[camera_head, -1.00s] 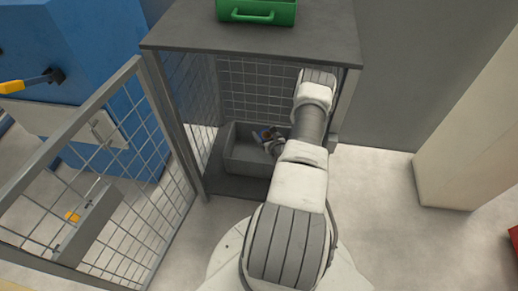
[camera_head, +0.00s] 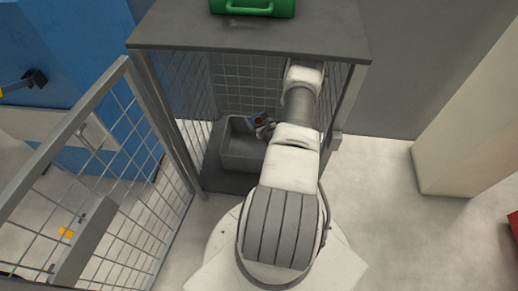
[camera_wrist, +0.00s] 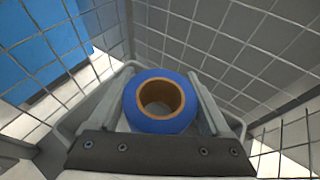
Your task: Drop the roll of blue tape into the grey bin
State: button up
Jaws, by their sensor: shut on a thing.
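The roll of blue tape (camera_wrist: 155,124), with a brown core, sits between the two fingers of my gripper (camera_wrist: 160,82) in the wrist view. The fingers are shut on it, one at each side. The grey bin (camera_head: 240,151) is an open box on the base of the mesh-sided stand in the head view. My gripper (camera_head: 263,124) is at the bin's upper right part in that view, with a small blue patch of the tape showing at it. My arm hides the bin's right side. Grey bin walls seem to show around the fingers in the wrist view.
A dark table top (camera_head: 250,40) covers the space above the bin, with a green crate (camera_head: 252,7) on it. Wire mesh closes the back and sides. A mesh gate (camera_head: 100,170) stands at the left. Open floor (camera_head: 380,200) lies to the right.

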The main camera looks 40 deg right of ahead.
notch_tip(320, 180, down, 5)
jog(key=b, duration=0.3)
jog(key=shift+f, duration=0.1)
jog(key=o, duration=1.3)
jog(key=shift+c, duration=0.2)
jog(key=shift+s, duration=0.15)
